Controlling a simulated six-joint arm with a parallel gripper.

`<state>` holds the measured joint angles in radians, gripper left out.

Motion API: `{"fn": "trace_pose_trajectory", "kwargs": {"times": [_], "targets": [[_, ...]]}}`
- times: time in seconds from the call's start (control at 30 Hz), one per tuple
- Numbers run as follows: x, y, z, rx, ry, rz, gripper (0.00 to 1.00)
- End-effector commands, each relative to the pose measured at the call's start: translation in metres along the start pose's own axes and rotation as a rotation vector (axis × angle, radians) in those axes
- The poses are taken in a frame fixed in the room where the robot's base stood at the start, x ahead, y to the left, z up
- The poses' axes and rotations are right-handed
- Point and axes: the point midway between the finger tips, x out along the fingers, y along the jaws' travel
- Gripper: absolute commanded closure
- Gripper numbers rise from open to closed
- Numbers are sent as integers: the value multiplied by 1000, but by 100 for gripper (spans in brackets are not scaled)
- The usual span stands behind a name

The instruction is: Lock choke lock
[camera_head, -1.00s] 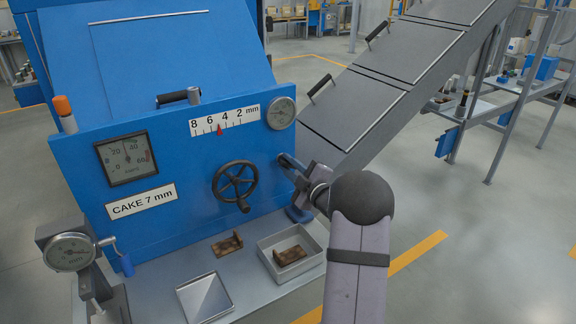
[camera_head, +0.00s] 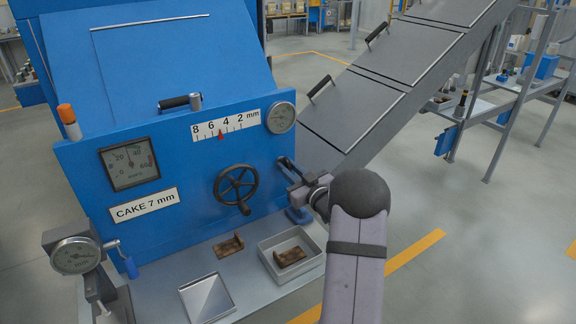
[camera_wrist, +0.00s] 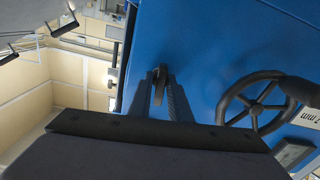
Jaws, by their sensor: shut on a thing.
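The choke lock appears to be a small dark lever (camera_wrist: 160,80) on the blue front panel, right of the black handwheel. In the wrist view it stands between my two fingers. My gripper (camera_wrist: 160,90) is shut on it. In the head view my gripper (camera_head: 292,172) reaches the panel's right edge, and my wrist hides part of the lever. The black handwheel (camera_head: 236,186) is just left of my gripper and free of it; it also shows in the wrist view (camera_wrist: 258,104). The red pointer (camera_head: 221,135) on the mm scale sits between 6 and 4.
A grey tray (camera_head: 291,233) with a brown piece and another brown piece (camera_head: 230,246) lie on the shelf below. A shallow metal pan (camera_head: 206,297) is at the front. A dial gauge stand (camera_head: 78,256) is at left. The sloping grey chute (camera_head: 350,107) rises behind my gripper.

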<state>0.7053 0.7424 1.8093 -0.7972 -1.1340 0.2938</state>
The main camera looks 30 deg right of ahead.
Motion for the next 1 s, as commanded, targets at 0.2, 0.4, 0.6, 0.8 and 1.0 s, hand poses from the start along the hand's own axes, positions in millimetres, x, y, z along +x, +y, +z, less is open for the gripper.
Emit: {"fn": "trace_pose_trajectory", "kwargs": {"times": [0.2,0.4,0.6,0.8,1.0], "targets": [[0,0,1,94,-3,0,100],[0,0,1,129,-3,0,100],[0,0,2,134,-3,0,100],[0,0,2,133,-3,0,100],[0,0,1,132,-2,0,72]]}}
